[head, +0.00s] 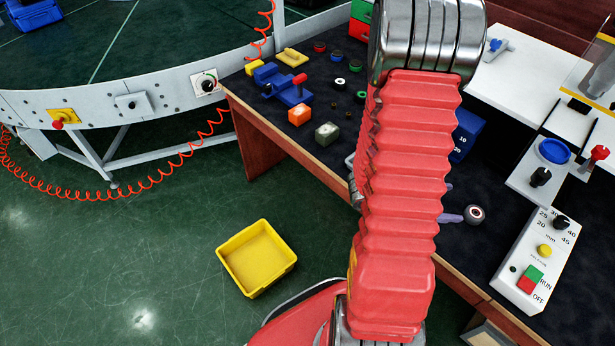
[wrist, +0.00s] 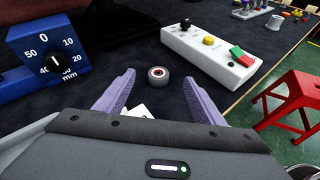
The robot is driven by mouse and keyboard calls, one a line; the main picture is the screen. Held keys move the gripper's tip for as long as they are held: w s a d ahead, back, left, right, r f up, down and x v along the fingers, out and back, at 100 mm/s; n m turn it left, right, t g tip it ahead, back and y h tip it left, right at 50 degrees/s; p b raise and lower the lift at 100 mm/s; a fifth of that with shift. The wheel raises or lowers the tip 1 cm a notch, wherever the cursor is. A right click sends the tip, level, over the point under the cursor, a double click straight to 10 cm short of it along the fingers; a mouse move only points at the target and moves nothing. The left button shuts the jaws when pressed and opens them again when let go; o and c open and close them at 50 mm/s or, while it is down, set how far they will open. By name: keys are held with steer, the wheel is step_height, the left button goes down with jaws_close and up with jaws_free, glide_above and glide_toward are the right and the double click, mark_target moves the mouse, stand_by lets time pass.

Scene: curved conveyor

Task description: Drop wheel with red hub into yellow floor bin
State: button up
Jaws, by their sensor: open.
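The wheel with the red hub (wrist: 157,74) stands on the dark table top in the wrist view, a small grey-white ring around a dark reddish centre. It also shows in the head view (head: 475,214), just right of my arm. My gripper (wrist: 158,82) is open and empty, its two purple fingers spread with the wheel ahead, between and slightly beyond the fingertips. In the head view my red arm hides most of the gripper. The yellow floor bin (head: 274,281) sits on the green floor left of the table and looks empty.
A white control box (head: 538,262) with knobs and red-green buttons lies right of the wheel. A blue dial block (wrist: 45,48) stands left. Small parts and blue fixtures (head: 285,85) occupy the table's far end. The conveyor (head: 100,105) curves behind the bin. Floor around the bin is clear.

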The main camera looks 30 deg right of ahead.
steer(key=w+a+r+m+t+y, duration=0.3)
steer(key=a+r, duration=0.4)
steer(key=a, duration=0.6)
steer(key=w+a+r+m+t+y, duration=0.4)
steer(key=a+r, duration=0.4)
steer(key=a, duration=0.6)
steer(key=w+a+r+m+t+y, duration=0.4)
steer(key=a+r, duration=0.4)
steer(key=a, duration=0.5)
steer(key=shift+w+a+m+y, duration=0.2)
steer(key=shift+w+m+y, duration=0.1)
steer(key=shift+y, duration=0.4)
steer(key=shift+o, duration=0.3)
steer(key=shift+s+f, duration=0.1)
